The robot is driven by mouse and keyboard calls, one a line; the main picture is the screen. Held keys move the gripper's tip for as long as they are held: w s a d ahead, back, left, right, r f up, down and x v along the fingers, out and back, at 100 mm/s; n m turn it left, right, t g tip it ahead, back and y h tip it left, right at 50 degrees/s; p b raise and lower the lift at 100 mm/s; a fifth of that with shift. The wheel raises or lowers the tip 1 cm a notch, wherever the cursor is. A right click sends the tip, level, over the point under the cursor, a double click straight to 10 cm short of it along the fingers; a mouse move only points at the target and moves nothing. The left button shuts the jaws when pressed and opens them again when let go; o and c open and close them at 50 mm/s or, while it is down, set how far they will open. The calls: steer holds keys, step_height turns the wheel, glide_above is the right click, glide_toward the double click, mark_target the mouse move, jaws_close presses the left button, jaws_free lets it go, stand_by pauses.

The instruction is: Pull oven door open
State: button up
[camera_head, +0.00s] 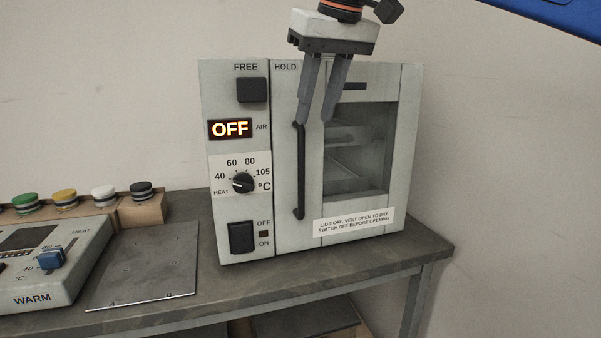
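The oven (235,105) is a pale box on a dark bench, with a control panel at its left. Its door (287,240) looks shut, with a window showing shelves inside. A black vertical bar handle (300,175) runs down the left part of the door. My gripper (316,121) comes down from above in front of the door, its two grey fingers apart. The fingertips are near the top end of the handle, and nothing shows between them. I cannot tell whether they touch the handle.
The bench (432,250) has free room right of the oven. A grey plate (150,264) and a WARM device (50,275) lie to the left. Several coloured-lid jars stand behind, including a black-lidded one (141,188). The oven's display (230,129) reads OFF.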

mark_target(303, 165)
steer(key=x, duration=1.5)
steer(key=shift+d+f, duration=0.1)
steer(key=shift+c, duration=0.6)
jaws_close()
